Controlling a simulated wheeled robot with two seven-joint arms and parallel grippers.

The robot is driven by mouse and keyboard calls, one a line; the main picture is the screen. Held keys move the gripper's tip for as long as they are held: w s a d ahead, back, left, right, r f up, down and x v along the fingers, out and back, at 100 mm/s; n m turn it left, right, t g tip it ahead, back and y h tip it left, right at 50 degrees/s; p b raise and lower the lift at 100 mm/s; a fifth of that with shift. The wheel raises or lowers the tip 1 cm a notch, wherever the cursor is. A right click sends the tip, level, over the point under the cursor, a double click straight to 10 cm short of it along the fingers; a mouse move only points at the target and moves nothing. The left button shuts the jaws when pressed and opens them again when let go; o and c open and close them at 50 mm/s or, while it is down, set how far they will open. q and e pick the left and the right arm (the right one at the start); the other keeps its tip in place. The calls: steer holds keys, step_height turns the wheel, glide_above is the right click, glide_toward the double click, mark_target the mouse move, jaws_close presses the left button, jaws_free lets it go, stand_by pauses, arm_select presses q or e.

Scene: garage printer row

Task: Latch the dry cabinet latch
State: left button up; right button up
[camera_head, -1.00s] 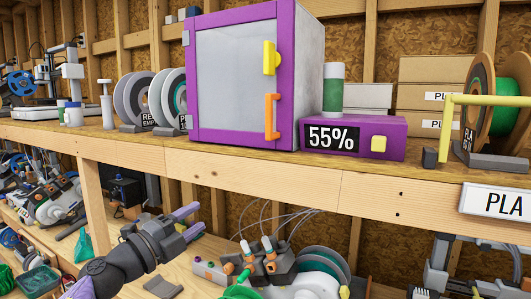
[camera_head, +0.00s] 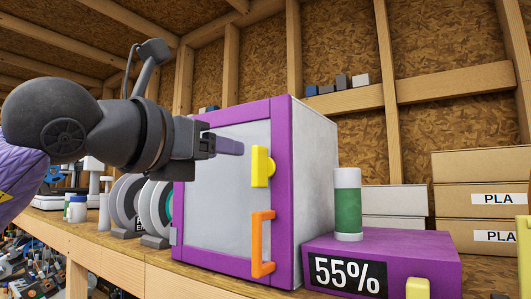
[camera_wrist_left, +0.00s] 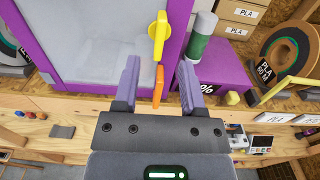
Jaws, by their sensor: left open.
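The dry cabinet (camera_head: 284,200) is a box with a purple front frame and a pale door panel; its door looks closed. The yellow latch (camera_head: 262,167) stands upright on the right of the door front, above the orange handle (camera_head: 261,243). My left gripper (camera_head: 240,147) is in front of the door, left of the latch and near its height. In the left wrist view, its two open fingers (camera_wrist_left: 158,64) are empty, with the latch (camera_wrist_left: 158,36) beyond them and the handle (camera_wrist_left: 158,86) between them in the picture. Contact is not visible. My right gripper is not in view.
Right of the cabinet stands a purple box with a 55% display (camera_head: 385,262), bearing a green and white canister (camera_head: 347,205). Spools (camera_head: 126,205) stand to the left. Cardboard boxes (camera_head: 470,165) are stacked at the right. The wooden shelf edge (camera_head: 110,258) runs in front.

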mark_target(253, 155)
arm_select(q)
steer(key=x, duration=0.1)
steer(key=p+x, duration=0.2)
steer(key=x, duration=0.1)
steer(key=shift+r, duration=0.35)
steer(key=x, duration=0.1)
steer(key=p+x, duration=0.2)
steer(key=x, duration=0.1)
steer(key=shift+f, duration=0.4)
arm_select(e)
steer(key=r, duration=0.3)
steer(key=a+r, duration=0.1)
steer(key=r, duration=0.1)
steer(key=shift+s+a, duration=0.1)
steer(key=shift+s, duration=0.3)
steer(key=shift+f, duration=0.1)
arm_select(q)
jaws_close()
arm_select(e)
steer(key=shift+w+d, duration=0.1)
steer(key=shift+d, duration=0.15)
